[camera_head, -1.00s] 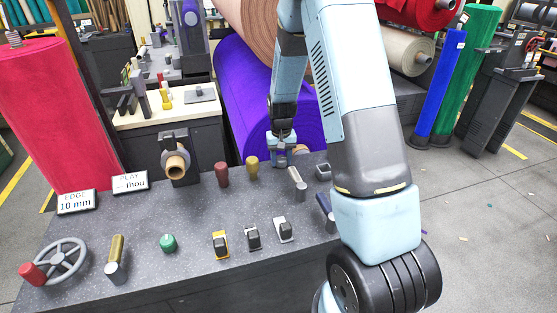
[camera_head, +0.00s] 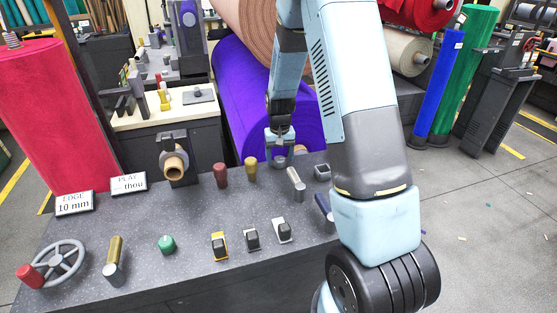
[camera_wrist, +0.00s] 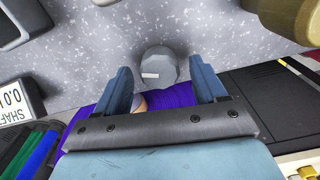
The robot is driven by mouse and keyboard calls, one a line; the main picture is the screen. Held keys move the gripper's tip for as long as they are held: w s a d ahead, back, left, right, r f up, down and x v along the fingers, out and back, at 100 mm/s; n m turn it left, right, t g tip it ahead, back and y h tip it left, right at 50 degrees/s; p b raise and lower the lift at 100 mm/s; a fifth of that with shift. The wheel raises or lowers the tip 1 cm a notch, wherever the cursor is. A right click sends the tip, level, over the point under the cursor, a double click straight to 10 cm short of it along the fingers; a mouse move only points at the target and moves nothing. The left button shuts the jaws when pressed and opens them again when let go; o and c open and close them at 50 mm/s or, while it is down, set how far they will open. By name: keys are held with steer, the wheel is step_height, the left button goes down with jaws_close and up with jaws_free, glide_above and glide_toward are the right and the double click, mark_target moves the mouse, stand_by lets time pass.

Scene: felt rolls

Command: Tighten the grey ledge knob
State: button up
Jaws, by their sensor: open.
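The grey knob (camera_wrist: 159,66) is a round, faceted cap with a pale mark on its top. It stands at the far edge of the speckled grey ledge. In the wrist view it sits just ahead of my gripper (camera_wrist: 160,78), roughly centred between the two blue fingertips, with clear space on both sides. My gripper is open and holds nothing. In the head view my gripper (camera_head: 280,142) points down just over the grey knob (camera_head: 280,161), which is small and partly hidden there.
A yellow knob (camera_head: 251,169) and a dark red knob (camera_head: 220,175) stand to the left on the ledge. A grey lever (camera_head: 296,184) stands close in front on the right. A purple felt roll (camera_head: 250,90) lies behind the ledge.

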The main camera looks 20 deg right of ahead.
mark_target(280, 158)
step_height(280, 158, up, 12)
stand_by(0.4)
steer(key=shift+r, duration=0.1)
steer(key=s+r+t, duration=0.3)
steer(key=s+r, duration=1)
steer(key=r, duration=0.2)
steer(key=s+r+t, duration=0.1)
steer(key=s+r, duration=0.1)
steer(key=s, duration=0.7)
steer(key=s+r+n+t, duration=0.1)
steer(key=s+r, duration=0.2)
steer(key=s, duration=0.6)
steer(key=shift+a+r+t, duration=0.25)
steer(key=shift+a+t, duration=0.05)
steer(key=shift+a, duration=0.1)
